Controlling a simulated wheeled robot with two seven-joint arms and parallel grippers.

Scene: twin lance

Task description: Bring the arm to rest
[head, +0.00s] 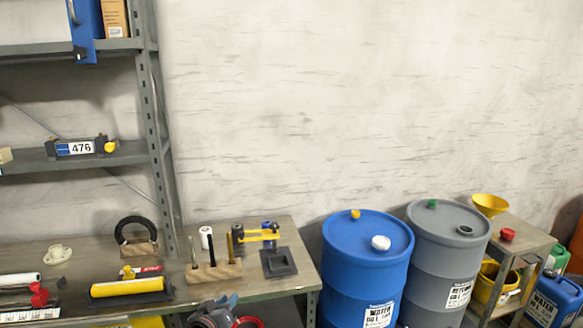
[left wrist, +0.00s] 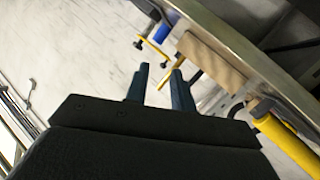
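My left gripper (head: 218,303) shows at the bottom edge of the head view, in front of the workbench (head: 215,296). Its two dark blue-grey fingers stand apart in the left wrist view (left wrist: 160,82). I see nothing held between them. Beyond the fingers, the wrist view shows a wooden block (left wrist: 212,62) and the bench edge, tilted. Most of my left arm is outside the head view. My right gripper is in neither view.
The bench bears a yellow roller-like tool (head: 128,289), a wooden block with upright tools (head: 215,272) and a black square tray (head: 278,262). A metal shelf (head: 158,130) rises at left. A blue drum (head: 365,265) and a grey drum (head: 447,255) stand right.

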